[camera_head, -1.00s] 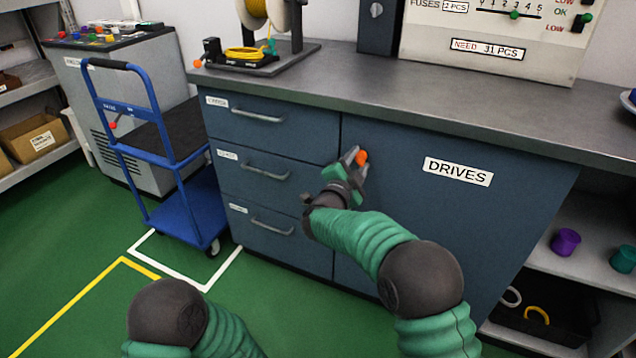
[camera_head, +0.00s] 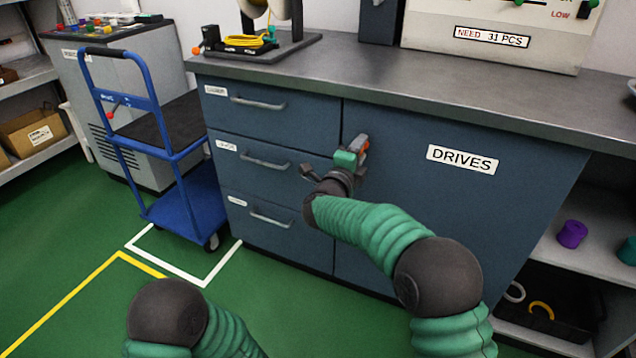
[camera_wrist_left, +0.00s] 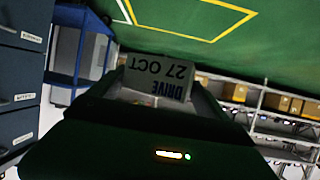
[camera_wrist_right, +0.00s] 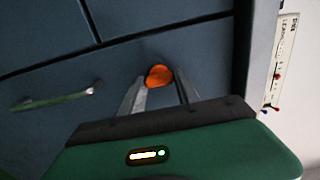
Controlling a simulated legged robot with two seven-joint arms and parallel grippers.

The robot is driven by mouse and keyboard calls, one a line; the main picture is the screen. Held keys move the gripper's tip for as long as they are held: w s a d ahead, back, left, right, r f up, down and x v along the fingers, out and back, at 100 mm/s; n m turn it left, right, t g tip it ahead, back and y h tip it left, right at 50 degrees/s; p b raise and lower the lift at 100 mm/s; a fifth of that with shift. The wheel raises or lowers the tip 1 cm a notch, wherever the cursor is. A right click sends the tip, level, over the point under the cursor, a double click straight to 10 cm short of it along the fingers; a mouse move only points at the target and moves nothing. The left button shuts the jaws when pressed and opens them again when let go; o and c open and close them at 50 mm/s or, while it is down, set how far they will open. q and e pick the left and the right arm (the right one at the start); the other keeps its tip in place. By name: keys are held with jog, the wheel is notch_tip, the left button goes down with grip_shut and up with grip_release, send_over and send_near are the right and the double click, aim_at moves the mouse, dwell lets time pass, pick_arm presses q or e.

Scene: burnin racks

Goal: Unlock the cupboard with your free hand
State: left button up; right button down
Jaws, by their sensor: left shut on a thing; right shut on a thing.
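The cupboard door (camera_head: 450,205) is dark blue, labelled DRIVES, and looks closed. A small orange key or knob (camera_wrist_right: 158,76) sits at the door's upper left; in the head view it is partly hidden by my gripper. My right gripper (camera_head: 358,148) is shut on it, with both fingers around it in the right wrist view. My left gripper (camera_wrist_left: 158,100) is shut on a pale labelled item (camera_wrist_left: 160,78) reading DRIVE 27 OCT, upside down in the left wrist view. In the head view only part of my left arm shows, at the bottom.
Drawers with bar handles (camera_head: 262,162) are left of the door. A blue trolley (camera_head: 185,205) stands further left. The worktop (camera_head: 400,80) overhangs the door. Open shelves with a purple cup (camera_head: 571,234) are at the right. Green floor is clear at lower left.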

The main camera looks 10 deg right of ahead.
jog(key=shift+d+f, duration=0.15)
jog(key=shift+f, duration=0.05)
pick_arm(q)
jog(key=shift+d, duration=0.1)
pick_arm(e)
jog(key=c, duration=0.9)
grip_release()
jog(key=shift+r, duration=0.1)
pick_arm(q)
notch_tip(320, 180, up, 4)
jog(key=p, duration=0.3)
jog(key=shift+f+p, duration=0.15)
jog(key=shift+p, duration=0.2)
pick_arm(e)
jog(key=v, duration=1.2)
jog(key=shift+w, duration=0.1)
